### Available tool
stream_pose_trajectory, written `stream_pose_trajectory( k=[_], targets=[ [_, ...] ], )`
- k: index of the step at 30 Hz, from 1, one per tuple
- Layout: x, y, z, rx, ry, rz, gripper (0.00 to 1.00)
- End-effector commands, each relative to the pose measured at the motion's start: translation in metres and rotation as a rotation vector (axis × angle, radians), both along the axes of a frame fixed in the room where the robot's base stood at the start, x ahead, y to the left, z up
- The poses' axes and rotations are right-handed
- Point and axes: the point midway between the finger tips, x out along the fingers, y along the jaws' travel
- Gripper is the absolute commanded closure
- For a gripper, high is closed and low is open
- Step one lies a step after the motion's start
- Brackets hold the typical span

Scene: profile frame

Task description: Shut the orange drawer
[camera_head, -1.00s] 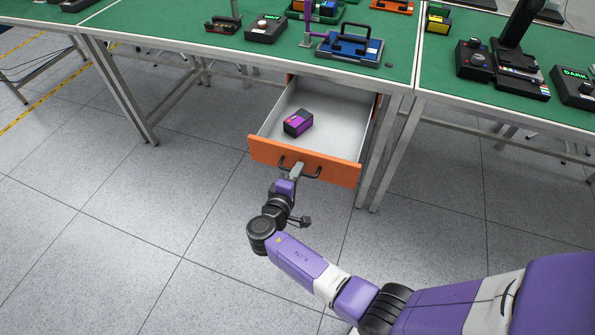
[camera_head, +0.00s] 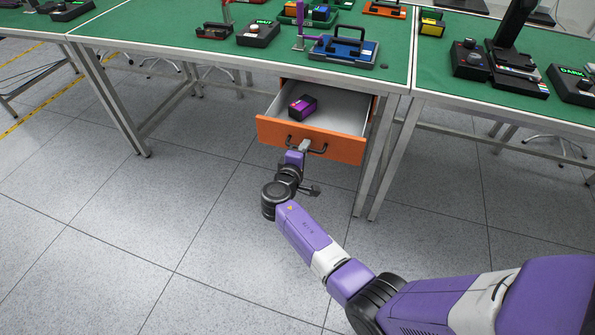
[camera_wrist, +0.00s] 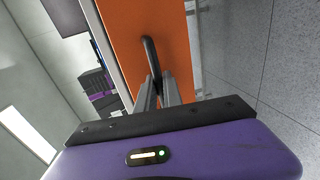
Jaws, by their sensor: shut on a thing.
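The orange drawer (camera_head: 280,131) hangs under the green-topped table and stands partly open. Its pale inside shows, with a black and purple box (camera_head: 302,107) lying in it toward the left. A dark bar handle (camera_head: 319,149) runs along the drawer front. My gripper (camera_head: 304,147) is shut on this handle near the middle of the front. In the wrist view the two fingers (camera_wrist: 158,92) close around the dark handle (camera_wrist: 150,55) against the orange front (camera_wrist: 172,35). The box (camera_wrist: 98,90) shows there behind the front.
A metal table leg (camera_head: 378,165) stands close to the drawer's right side. The grey floor (camera_head: 130,230) in front is clear.

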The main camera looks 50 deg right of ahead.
Motion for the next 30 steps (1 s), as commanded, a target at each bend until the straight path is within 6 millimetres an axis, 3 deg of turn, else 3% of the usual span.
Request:
stream_pose_trajectory(
  k=[1,9,18,24,30],
  targets=[
    [0.005,-0.016,-0.007,-0.001,-0.004,-0.006,1.00],
    [0.030,-0.087,-0.007,0.000,-0.005,-0.005,1.00],
    [0.056,-0.155,-0.006,-0.001,-0.003,-0.003,1.00],
    [0.066,-0.184,-0.004,-0.001,-0.001,-0.001,1.00],
    [0.072,-0.198,-0.002,0.001,0.000,-0.001,1.00]
  ],
)
